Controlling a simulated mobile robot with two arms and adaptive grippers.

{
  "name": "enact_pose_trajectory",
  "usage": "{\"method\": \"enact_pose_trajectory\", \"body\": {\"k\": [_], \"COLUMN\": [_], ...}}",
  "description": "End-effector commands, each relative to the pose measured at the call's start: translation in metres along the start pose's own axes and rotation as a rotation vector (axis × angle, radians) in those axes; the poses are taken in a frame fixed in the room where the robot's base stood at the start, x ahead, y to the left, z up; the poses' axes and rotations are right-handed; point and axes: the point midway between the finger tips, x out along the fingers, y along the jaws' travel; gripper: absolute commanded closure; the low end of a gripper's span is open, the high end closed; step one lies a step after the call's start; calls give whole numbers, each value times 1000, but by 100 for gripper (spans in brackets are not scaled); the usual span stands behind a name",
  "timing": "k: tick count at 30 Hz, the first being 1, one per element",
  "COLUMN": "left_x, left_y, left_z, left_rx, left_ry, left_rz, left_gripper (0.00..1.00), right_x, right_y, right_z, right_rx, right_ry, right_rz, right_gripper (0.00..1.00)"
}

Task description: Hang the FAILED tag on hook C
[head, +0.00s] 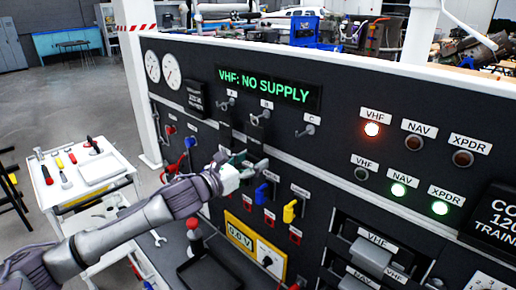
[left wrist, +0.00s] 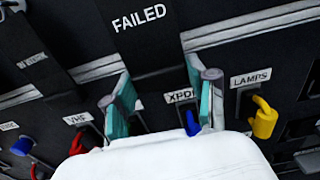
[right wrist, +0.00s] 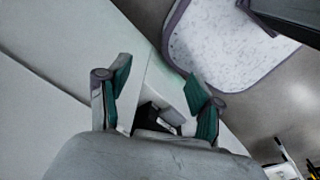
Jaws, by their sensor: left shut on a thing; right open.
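The black FAILED tag (left wrist: 140,30) fills the top middle of the left wrist view. In the head view a dark tag (head: 259,128) hangs below hook B (head: 266,113); its lettering cannot be read there. My left gripper (head: 248,162) is at the tag's lower end, with its teal-padded fingers (left wrist: 158,75) on either side, shut on it. Hook C (head: 307,130) is on the black panel to the right of hook B, and it looks bare. My right gripper (right wrist: 160,88) shows only in its wrist view, open, with nothing clearly held.
Below the hooks are blue (head: 262,193) and yellow (head: 290,211) switch handles, close to my left gripper. Lit lamps (head: 372,129) and a green VHF display (head: 263,86) are on the panel (head: 340,105). A tool cart (head: 95,172) stands at the left.

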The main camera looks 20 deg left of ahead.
Motion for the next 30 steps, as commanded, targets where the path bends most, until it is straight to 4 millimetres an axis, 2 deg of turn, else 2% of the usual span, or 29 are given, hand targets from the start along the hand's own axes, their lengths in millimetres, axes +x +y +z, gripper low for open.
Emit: {"method": "enact_pose_trajectory", "body": {"k": [8, 20, 30], "left_x": [-4, -26, -27], "left_y": [0, 0, 0], "left_z": [-1, -1, 0], "left_rx": [0, 1, 0], "left_ry": [0, -1, -1], "left_rz": [1, -1, 0], "left_gripper": [100, 100, 100], "right_x": [2, 14, 14], "right_y": [0, 0, 0], "right_z": [0, 1, 1], "right_rx": [0, 0, 0], "right_ry": [0, 0, 0], "right_rz": [0, 0, 0], "right_gripper": [35, 35, 35]}}
